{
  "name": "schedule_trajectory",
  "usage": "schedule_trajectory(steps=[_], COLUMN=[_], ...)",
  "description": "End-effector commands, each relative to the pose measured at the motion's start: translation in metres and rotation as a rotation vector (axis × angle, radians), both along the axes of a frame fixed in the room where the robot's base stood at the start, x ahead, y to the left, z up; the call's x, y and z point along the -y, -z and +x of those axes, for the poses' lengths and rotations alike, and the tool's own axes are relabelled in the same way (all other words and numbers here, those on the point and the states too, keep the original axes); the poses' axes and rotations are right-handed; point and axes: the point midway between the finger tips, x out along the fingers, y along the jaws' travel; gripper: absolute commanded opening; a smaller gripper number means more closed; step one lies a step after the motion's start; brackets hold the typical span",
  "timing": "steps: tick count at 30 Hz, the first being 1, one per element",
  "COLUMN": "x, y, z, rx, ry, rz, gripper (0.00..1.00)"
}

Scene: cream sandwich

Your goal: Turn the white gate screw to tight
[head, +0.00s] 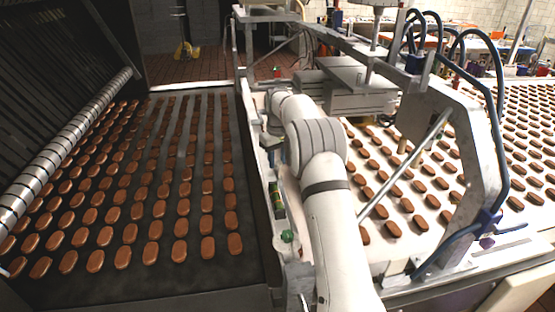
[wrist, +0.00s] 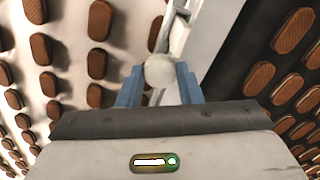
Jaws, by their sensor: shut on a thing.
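In the wrist view, my gripper (wrist: 160,84) has its two blue fingers on either side of the round white gate screw (wrist: 159,70). The fingers are shut on the screw. Its top face shows as a pale disc between them, and I see no clear mark that tells how far it is turned. A metal bracket or rod stands just beyond the screw. In the head view, my white arm hides the gripper and the screw.
Rows of brown biscuits lie on the dark belt (head: 139,263) at left and on the white belt (head: 409,243) at right. A metal frame with blue hoses (head: 499,130) rises right of my arm. A green knob (head: 288,236) sits on the rail between the belts.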

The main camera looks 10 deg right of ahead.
Motion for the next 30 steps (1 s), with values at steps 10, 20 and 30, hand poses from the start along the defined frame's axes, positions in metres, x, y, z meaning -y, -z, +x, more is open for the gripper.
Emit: schedule_trajectory(steps=[10,20,30], x=[0.0002,0.0003,0.0003], y=[-0.0014,-0.0017,-0.0014], z=[0.0004,0.0004,0.0008], rx=[0.0,0.0,0.002], ry=[0.11,0.391,0.715], rz=[-0.001,0.0,0.0], gripper=[0.09,0.09,0.09])
